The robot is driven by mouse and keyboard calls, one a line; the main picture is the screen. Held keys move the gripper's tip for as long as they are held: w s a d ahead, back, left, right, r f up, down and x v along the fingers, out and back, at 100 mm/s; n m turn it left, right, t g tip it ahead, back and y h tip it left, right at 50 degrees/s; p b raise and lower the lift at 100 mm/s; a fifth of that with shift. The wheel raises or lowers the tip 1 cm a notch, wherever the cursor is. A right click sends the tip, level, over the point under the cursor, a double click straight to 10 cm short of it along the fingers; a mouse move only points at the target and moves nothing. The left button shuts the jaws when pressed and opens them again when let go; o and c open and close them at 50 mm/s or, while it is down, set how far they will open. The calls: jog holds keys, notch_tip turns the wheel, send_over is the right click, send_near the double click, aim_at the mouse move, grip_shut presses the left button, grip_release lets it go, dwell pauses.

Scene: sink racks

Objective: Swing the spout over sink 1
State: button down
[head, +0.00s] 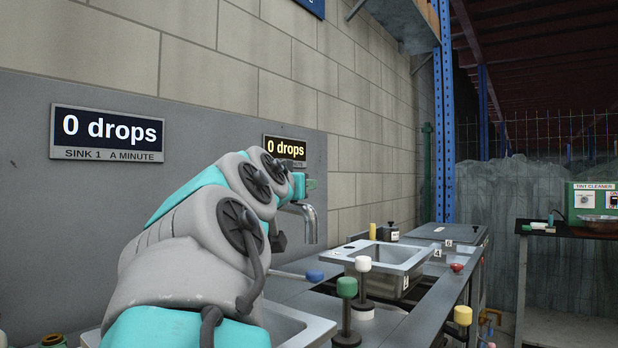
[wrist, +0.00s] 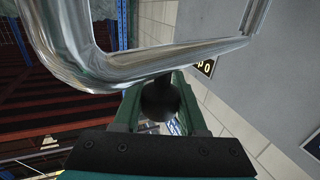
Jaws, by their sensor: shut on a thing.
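The chrome spout (head: 309,222) curves down from the wall side, its outlet pointing down. In the head view it appears between the near basin and the farther sink. In the wrist view the spout (wrist: 75,45) crosses close in front of my gripper (wrist: 162,105). The green fingers are shut on a dark rounded knob (wrist: 160,96) by the spout. In the head view my gripper (head: 306,186) is small and partly hidden by my arm. The near basin (head: 300,328), on the side of the SINK 1 sign (head: 107,133), is mostly hidden by my arm.
A farther steel sink (head: 385,256) stands beyond the near basin. Green (head: 346,288) and white (head: 363,264) knobs stand on posts, with a blue knob (head: 314,276) near them. A second drop sign (head: 285,149) hangs behind my arm. A blue upright (head: 443,120) stands beyond the counter.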

jog(key=shift+s+a+r+m+g+h, duration=0.15)
jog(key=shift+s+a+m+h, duration=0.1)
jog(key=shift+a+h, duration=0.15)
jog(key=shift+s+a+m+g+h, duration=0.1)
jog(key=shift+s+a+m+h, duration=0.15)
jog(key=shift+a, duration=0.25)
jog(key=shift+s+a+r+m+g+h, duration=0.1)
jog(key=shift+s+a+m+g+h, duration=0.1)
jog(key=shift+a+h, duration=0.2)
jog(key=shift+c, duration=2.3)
grip_release()
jog(key=shift+f, duration=0.15)
